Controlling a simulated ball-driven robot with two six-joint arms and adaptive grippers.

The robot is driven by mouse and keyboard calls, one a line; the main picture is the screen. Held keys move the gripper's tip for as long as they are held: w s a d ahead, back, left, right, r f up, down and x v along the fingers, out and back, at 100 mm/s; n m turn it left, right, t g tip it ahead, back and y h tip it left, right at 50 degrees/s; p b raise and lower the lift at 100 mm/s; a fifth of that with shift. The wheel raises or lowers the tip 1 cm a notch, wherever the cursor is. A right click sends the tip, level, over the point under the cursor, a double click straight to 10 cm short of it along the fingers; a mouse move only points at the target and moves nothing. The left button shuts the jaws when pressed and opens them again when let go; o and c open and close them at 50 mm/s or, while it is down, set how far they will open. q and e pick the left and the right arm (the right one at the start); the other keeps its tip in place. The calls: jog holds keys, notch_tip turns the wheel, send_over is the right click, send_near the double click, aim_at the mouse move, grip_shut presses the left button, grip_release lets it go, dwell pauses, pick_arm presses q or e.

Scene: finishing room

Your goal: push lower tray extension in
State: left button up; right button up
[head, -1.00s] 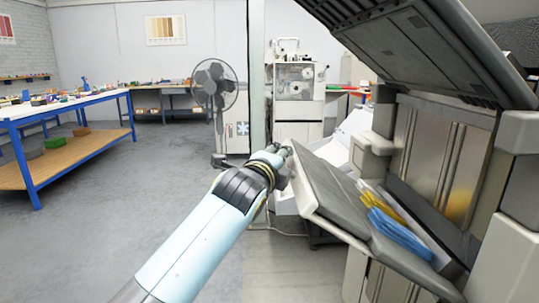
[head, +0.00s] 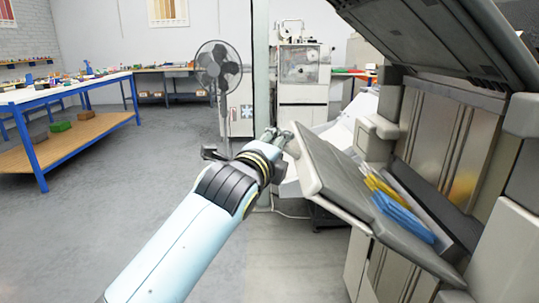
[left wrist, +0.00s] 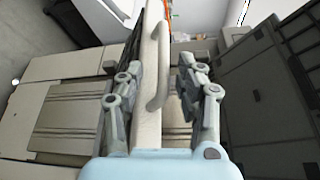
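The lower tray extension looks like the grey, tilted panel (head: 345,178) sticking out from the open machine at the right of the head view. My left gripper (head: 284,138) is at the panel's upper left end. In the left wrist view a cream panel edge (left wrist: 146,110) with a curved handle (left wrist: 158,75) runs between the two fingers of my left gripper (left wrist: 160,85). The fingers stand apart on either side of it and look open. I cannot tell whether either finger touches it. My right gripper is not in view.
Blue and yellow items (head: 402,216) lie on the machine beside the panel. The raised grey cover (head: 430,40) hangs above. A standing fan (head: 218,72) and a blue-framed workbench (head: 75,140) are to the left, with open floor (head: 120,210) between.

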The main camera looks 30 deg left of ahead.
pick_arm(q)
jog(key=s+d, duration=0.1)
jog(key=s, duration=0.6)
jog(key=shift+r, duration=0.3)
jog(key=shift+w, duration=0.1)
